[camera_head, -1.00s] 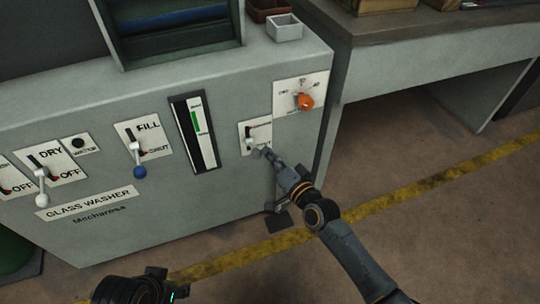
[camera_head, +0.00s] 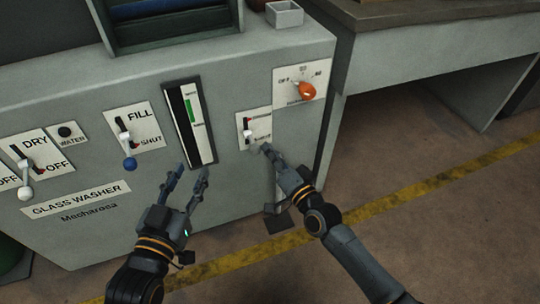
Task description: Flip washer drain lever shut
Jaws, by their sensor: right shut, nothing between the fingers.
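The glass washer (camera_head: 100,235) is a grey cabinet with levers on its front. A small white plate (camera_head: 265,124) right of the green gauge carries a slot and a short pale lever (camera_head: 248,136). Its lettering is too small and partly hidden to read fully; I take it as the drain lever. My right gripper (camera_head: 266,150) is shut, its tips at the lower part of this plate, by the lever's end. I cannot tell whether they touch it. My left gripper (camera_head: 192,168) is open and empty in front of the cabinet, below the gauge.
The FILL lever (camera_head: 129,163) with a blue knob and the DRY lever (camera_head: 26,192) with a white knob hang to the left. The green gauge (camera_head: 190,115) and an orange dial (camera_head: 307,91) flank the plate. A workbench (camera_head: 430,55) stands right; the floor there is clear.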

